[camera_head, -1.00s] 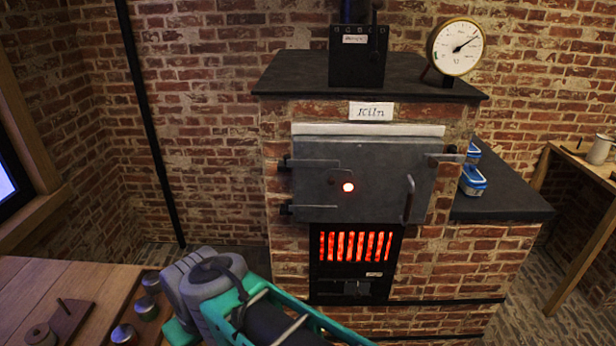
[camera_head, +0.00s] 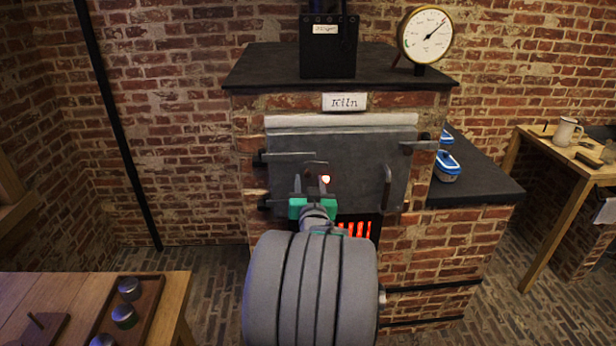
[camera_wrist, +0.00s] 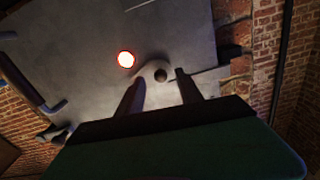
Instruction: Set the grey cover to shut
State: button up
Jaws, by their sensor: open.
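The grey kiln door (camera_head: 355,150) is closed, with a small round peephole (camera_head: 326,180) glowing red-white in it. The peephole also shows uncovered in the wrist view (camera_wrist: 126,59). The small grey cover (camera_wrist: 149,67) sits beside the hole, with a dark round knob (camera_wrist: 161,75) on it. In the head view the cover is hard to tell from the door and my fingers. My gripper (camera_head: 310,182) is open in front of the door, beside the hole. In the wrist view its two fingers (camera_wrist: 160,90) stand either side of the knob; contact cannot be told.
The door handle (camera_head: 387,188) is right of the peephole, and the glowing grate (camera_head: 355,229) is below. A wooden bench with a tray of weights (camera_head: 150,310) is at the lower left.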

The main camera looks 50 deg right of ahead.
aim_at(315, 171)
jog(key=shift+x, duration=1.35)
jog(key=shift+c, duration=0.5)
grip_shut()
